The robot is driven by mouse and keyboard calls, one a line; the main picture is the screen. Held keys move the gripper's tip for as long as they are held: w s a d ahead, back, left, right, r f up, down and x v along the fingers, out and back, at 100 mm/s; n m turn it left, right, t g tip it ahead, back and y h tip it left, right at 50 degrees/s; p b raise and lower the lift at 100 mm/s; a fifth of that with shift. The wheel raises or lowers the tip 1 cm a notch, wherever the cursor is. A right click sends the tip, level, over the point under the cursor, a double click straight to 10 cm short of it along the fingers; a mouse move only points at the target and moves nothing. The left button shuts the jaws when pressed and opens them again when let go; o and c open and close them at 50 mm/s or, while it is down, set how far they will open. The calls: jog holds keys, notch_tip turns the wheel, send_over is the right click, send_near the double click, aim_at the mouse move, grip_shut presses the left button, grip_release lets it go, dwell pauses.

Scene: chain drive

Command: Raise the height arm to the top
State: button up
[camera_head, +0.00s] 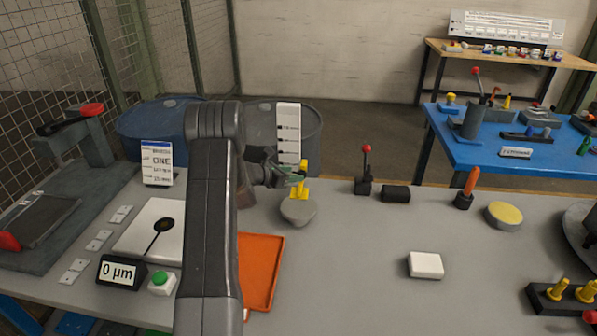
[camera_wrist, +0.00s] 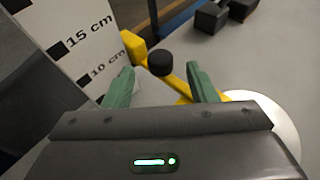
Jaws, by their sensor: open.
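The height arm (camera_head: 302,183) is yellow and stands low in front of a tall white scale board (camera_head: 289,125), above a round grey base (camera_head: 298,211). In the wrist view the yellow arm (camera_wrist: 134,46) runs beside the scale (camera_wrist: 75,30), near its 10 and 15 cm marks, with a black knob (camera_wrist: 161,63) on it. My gripper (camera_head: 290,178) is at the yellow arm. In the wrist view its two green fingers (camera_wrist: 160,86) are open, with the yellow arm and knob showing between and just beyond them. I cannot tell whether they touch it.
An orange tray (camera_head: 262,270) lies left of the round base. A red-knobbed lever (camera_head: 366,170) and a black block (camera_head: 396,193) stand to the right. A gauge reading 0 µm (camera_head: 121,272) is at front left. The bench between base and white block (camera_head: 426,265) is clear.

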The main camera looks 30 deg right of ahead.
aim_at(299, 173)
jog(key=shift+x, duration=1.85)
